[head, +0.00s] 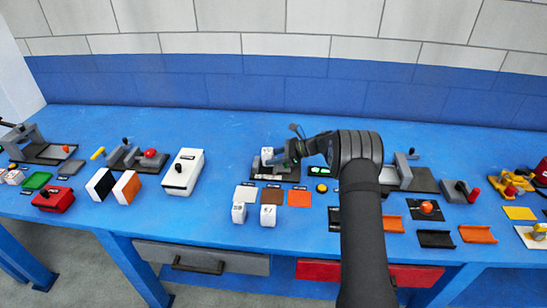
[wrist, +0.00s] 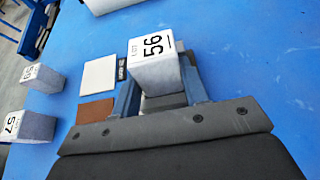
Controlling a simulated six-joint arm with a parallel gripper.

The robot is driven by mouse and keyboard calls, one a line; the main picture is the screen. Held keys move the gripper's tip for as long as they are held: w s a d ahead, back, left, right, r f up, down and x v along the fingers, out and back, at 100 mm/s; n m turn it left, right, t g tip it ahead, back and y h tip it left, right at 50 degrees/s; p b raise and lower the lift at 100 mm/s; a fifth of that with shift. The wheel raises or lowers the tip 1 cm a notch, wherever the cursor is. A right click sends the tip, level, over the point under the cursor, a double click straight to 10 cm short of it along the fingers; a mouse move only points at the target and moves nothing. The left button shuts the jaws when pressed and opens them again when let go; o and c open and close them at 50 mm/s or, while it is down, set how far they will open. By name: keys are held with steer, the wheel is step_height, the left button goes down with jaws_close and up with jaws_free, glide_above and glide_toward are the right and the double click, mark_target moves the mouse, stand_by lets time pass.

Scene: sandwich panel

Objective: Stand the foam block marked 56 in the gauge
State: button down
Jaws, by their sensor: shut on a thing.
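The foam block marked 56 (wrist: 153,68) is a pale block with its number on its top face in the wrist view. My gripper (wrist: 158,92) is shut on it, with a blue finger on each side. In the head view the white block (head: 266,154) shows at my gripper (head: 280,158), over the gauge (head: 263,174), a dark plate with grey parts. Fingers and block hide part of the gauge, so I cannot tell whether the block touches its base. Two other foam blocks, one marked 57 (wrist: 30,126), stand apart to the left in the wrist view.
White (head: 245,194), brown (head: 271,197) and orange (head: 299,198) squares lie in front of the gauge. The two other foam blocks (head: 268,215) stand near the table's front edge. A white box (head: 183,172) is to the left; a grey fixture (head: 405,176) is right of my arm.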

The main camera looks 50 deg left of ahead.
mark_target(263, 150)
steer(key=shift+s+f, duration=0.2)
steer(key=shift+f, duration=1.15)
steer(key=shift+w+d+f, duration=0.1)
steer(key=shift+d+f, duration=0.1)
steer(key=shift+f, duration=0.65)
steer(key=shift+c, duration=2.2)
jaws_free()
steer(key=shift+r, duration=0.1)
steer(key=shift+w+a+r, duration=0.1)
steer(key=shift+a+r, duration=0.05)
steer(key=shift+r, duration=0.6)
steer(key=shift+a+r, duration=0.1)
steer(key=shift+r, duration=0.6)
steer(key=shift+a+r, duration=0.15)
steer(key=shift+r, duration=2.7)
steer(key=shift+f, duration=0.1)
